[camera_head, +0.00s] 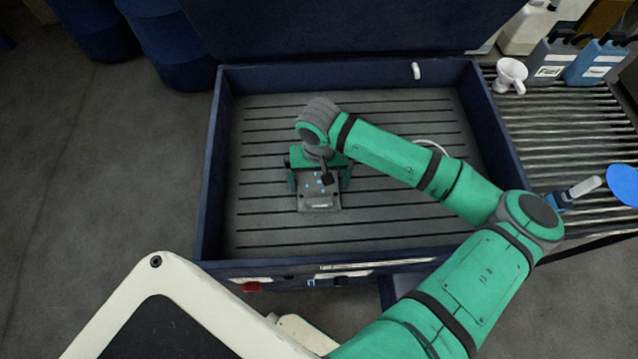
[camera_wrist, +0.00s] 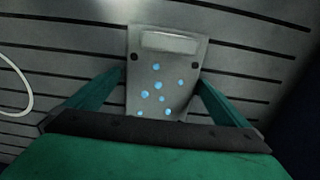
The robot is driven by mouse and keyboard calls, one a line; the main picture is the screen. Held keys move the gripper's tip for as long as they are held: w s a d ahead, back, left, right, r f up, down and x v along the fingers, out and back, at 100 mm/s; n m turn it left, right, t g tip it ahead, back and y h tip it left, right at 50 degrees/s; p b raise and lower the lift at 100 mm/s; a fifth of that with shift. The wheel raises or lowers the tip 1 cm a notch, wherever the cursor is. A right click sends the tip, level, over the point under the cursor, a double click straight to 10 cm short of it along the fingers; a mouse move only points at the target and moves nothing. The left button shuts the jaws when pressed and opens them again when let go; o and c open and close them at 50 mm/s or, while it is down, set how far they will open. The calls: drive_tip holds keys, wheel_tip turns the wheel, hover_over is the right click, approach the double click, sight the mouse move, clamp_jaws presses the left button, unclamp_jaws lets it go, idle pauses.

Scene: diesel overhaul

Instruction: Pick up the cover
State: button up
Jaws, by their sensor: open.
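The cover (camera_head: 318,202) is a grey plate lying on the slatted floor of the dark blue bin. It has several light blue spots, and in the wrist view the cover (camera_wrist: 168,75) shows a pale label and two dark holes near its far end. My gripper (camera_head: 320,184) is over the cover, with one green finger on each side of it. In the wrist view my gripper (camera_wrist: 152,97) is open, with the cover between its fingers. I cannot tell whether the fingers touch it. The near end of the cover is hidden behind my gripper's body.
The bin's blue walls (camera_head: 212,165) surround the work area, and its raised lid (camera_head: 330,30) stands behind. A white hose (camera_wrist: 18,85) lies on the slats. A slatted table (camera_head: 570,140) at right holds a white funnel (camera_head: 510,74) and jugs (camera_head: 553,60). The slats around the cover are clear.

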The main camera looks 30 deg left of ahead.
drive_tip(key=shift+d, duration=0.15)
drive_tip(key=c, duration=0.6)
drive_tip(key=shift+s, duration=0.1)
drive_tip(key=c, duration=0.6)
drive_tip(key=shift+s+a, duration=0.1)
drive_tip(key=shift+a, duration=0.2)
drive_tip(key=shift+c, duration=0.5)
